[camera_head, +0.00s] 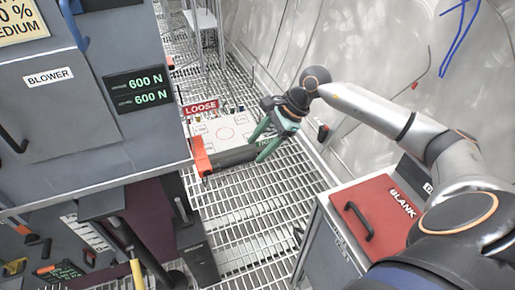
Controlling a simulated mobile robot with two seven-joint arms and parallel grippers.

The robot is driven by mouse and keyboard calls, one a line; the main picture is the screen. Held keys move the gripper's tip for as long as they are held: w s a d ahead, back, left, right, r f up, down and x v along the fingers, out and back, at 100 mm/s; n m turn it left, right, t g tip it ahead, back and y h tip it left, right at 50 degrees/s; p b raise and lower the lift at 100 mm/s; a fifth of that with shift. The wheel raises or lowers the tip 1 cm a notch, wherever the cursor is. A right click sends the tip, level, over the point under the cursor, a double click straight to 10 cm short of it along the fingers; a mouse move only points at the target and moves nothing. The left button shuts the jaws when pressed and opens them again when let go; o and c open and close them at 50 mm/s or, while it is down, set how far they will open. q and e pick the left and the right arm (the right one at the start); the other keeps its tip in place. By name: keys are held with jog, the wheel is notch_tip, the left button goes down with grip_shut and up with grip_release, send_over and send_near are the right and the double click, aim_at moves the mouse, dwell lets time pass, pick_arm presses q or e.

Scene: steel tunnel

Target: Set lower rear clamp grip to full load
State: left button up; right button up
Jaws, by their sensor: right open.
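A low unit with a pale top (213,141) stands on the grating, with a red LOOSE sign (201,107) at its back edge. An orange part (202,156) sits at its left front corner, beside a dark bar (233,158) along the front edge. Which part is the lower rear clamp grip, I cannot tell. My right gripper (257,148) has teal fingers, spread open and empty, over the right end of this unit. Whether they touch it is unclear. My left gripper is not in view.
A grey cabinet labelled BLOWER (49,76) fills the left. A red BLANK lid (378,214) with a black handle tops a grey box at lower right. A pale wall (365,45) bounds the right. The grating (245,205) between is mostly clear.

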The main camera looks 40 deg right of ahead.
jog(key=shift+p+v, duration=0.35)
jog(key=shift+v, duration=0.8)
jog(key=shift+a+r, duration=0.15)
